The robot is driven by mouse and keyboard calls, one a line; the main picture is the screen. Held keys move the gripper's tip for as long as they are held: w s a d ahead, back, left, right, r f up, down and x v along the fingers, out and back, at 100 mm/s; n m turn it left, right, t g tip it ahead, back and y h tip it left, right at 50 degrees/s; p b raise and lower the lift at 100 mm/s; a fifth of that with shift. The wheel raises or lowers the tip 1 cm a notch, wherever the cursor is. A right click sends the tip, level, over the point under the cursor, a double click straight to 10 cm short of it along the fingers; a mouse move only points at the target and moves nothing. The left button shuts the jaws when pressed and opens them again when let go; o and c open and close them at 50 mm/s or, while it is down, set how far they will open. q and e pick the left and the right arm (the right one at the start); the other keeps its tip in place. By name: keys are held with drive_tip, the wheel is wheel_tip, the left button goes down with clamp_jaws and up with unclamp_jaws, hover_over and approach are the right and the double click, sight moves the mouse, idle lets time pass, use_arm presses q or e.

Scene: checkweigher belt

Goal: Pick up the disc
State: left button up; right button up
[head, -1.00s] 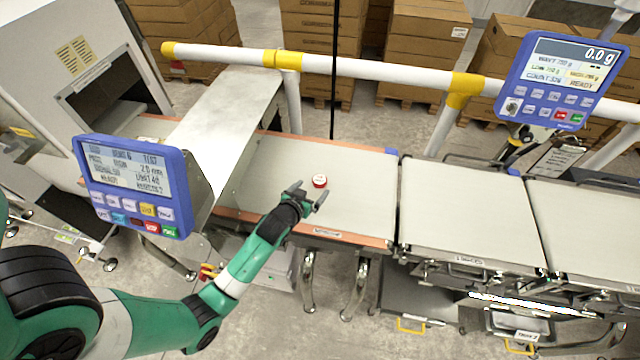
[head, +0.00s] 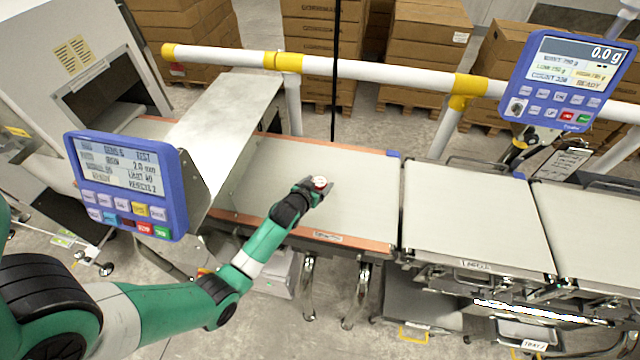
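The disc (head: 320,181) is small, red-rimmed with a pale top, and lies at the middle of the left belt (head: 360,205) in the head view. My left gripper (head: 319,186) reaches in from the lower left, with its dark fingers at the disc, one to each side. The fingers partly cover the disc's near edge. I cannot tell whether they touch it or have closed on it. The disc looks to be at belt level. My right gripper is not in view.
A metal cover (head: 220,112) bridges the belt's left part. A white and yellow rail (head: 380,70) runs behind. Further belt sections (head: 475,215) lie right, below a second blue display (head: 565,82). The belt around the disc is clear.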

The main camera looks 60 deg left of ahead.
use_arm(q)
drive_tip(key=c, duration=1.1)
drive_tip(key=shift+r, duration=0.15)
